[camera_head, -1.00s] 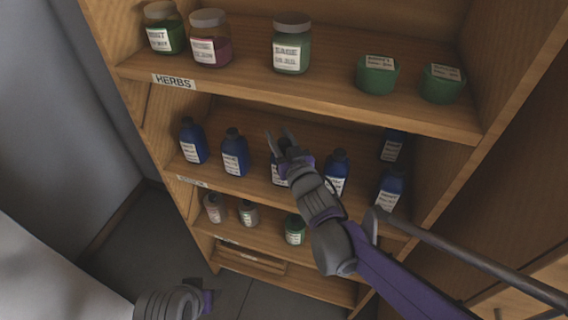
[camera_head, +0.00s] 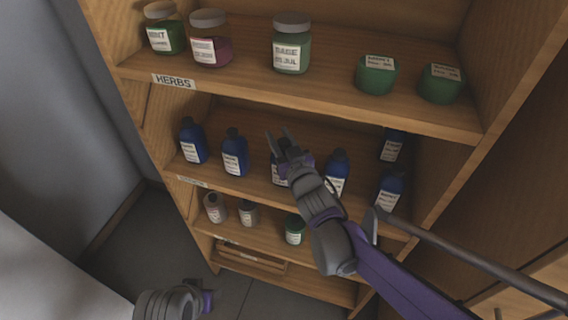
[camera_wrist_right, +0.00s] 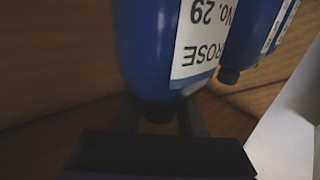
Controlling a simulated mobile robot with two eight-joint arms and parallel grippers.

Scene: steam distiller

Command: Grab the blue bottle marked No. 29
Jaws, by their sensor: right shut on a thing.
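The blue bottle marked "ROSE No. 29" (camera_wrist_right: 150,50) fills the upper middle of the right wrist view, its label upside down there. In the head view it is mostly hidden behind my gripper, with part of its white label (camera_head: 278,176) showing on the middle shelf. My right gripper (camera_head: 281,140) is at the bottle's top, shut on its neck or cap; the fingers (camera_wrist_right: 160,117) flank the dark cap in the wrist view. Whether the bottle's base touches the shelf is hidden. My left gripper (camera_head: 207,300) is low at the left, partly in view, with its jaws unclear.
Other blue bottles stand on both sides: two to the left (camera_head: 235,153), a close one on the right (camera_head: 337,170), and more at far right (camera_head: 390,188). Small jars stand on the lower shelf (camera_head: 265,228).

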